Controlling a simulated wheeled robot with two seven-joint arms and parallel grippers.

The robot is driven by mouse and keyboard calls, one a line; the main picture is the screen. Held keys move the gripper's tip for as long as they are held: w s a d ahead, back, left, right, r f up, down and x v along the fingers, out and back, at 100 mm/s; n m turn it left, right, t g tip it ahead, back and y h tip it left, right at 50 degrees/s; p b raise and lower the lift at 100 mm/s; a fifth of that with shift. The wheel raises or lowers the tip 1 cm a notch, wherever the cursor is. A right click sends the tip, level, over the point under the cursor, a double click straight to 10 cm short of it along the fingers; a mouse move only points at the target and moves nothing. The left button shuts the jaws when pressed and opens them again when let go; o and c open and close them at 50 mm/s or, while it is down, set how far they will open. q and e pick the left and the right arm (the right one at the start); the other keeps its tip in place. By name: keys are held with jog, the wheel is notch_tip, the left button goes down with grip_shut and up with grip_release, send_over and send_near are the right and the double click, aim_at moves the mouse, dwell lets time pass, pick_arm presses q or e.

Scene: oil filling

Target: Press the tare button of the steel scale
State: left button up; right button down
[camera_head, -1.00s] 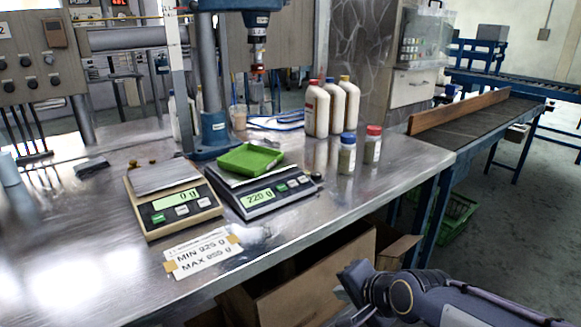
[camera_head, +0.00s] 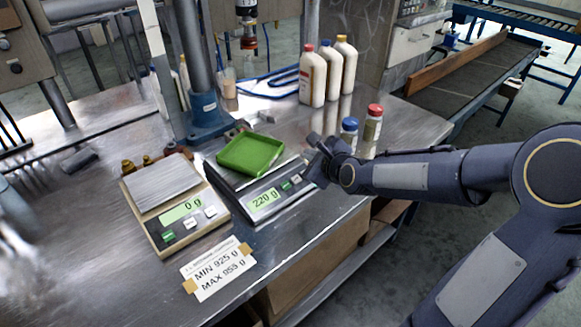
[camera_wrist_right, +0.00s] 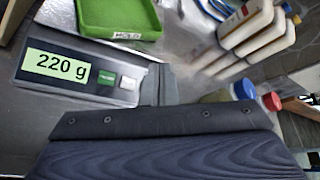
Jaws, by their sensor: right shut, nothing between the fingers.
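The grey scale (camera_head: 262,200) reads 220 g and carries a green tray (camera_head: 250,153). In the right wrist view its display (camera_wrist_right: 58,66) is sharp, with a green button (camera_wrist_right: 107,77) and a white button (camera_wrist_right: 128,83) beside it; their small labels are unreadable. The beige scale (camera_head: 160,236) with a bare steel plate (camera_head: 163,186) reads 0 g. My right gripper (camera_head: 312,160) is shut and empty at the right end of the grey scale; its fingers (camera_wrist_right: 159,85) appear just right of the white button. I cannot tell whether they touch the scale. My left gripper is out of view.
A blue-capped jar (camera_head: 349,128) and a red-capped jar (camera_head: 372,130) stand close behind my right gripper. Several white bottles (camera_head: 312,82) stand farther back. A MIN 925 g, MAX 955 g label (camera_head: 218,270) lies in front of the scales.

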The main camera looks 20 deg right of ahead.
aim_at(296, 179)
jog(key=shift+s, duration=0.1)
jog(key=f+b, duration=0.1)
jog(key=f, duration=0.1)
jog(key=w+f+b, duration=0.1)
jog(key=f, duration=0.1)
jog(key=w+f+b, duration=0.1)
jog(key=f+b, duration=0.1)
jog(key=f, duration=0.1)
jog(key=shift+w+a, duration=0.1)
jog(key=shift+a, duration=0.3)
jog(key=shift+w+f+b, duration=0.3)
jog(key=shift+f+b, duration=0.35)
jog(key=shift+a, duration=0.1)
dwell(1.3)
jog(key=shift+w+f+b, duration=0.1)
jog(key=shift+f+b, duration=0.25)
jog(key=shift+b, duration=0.25)
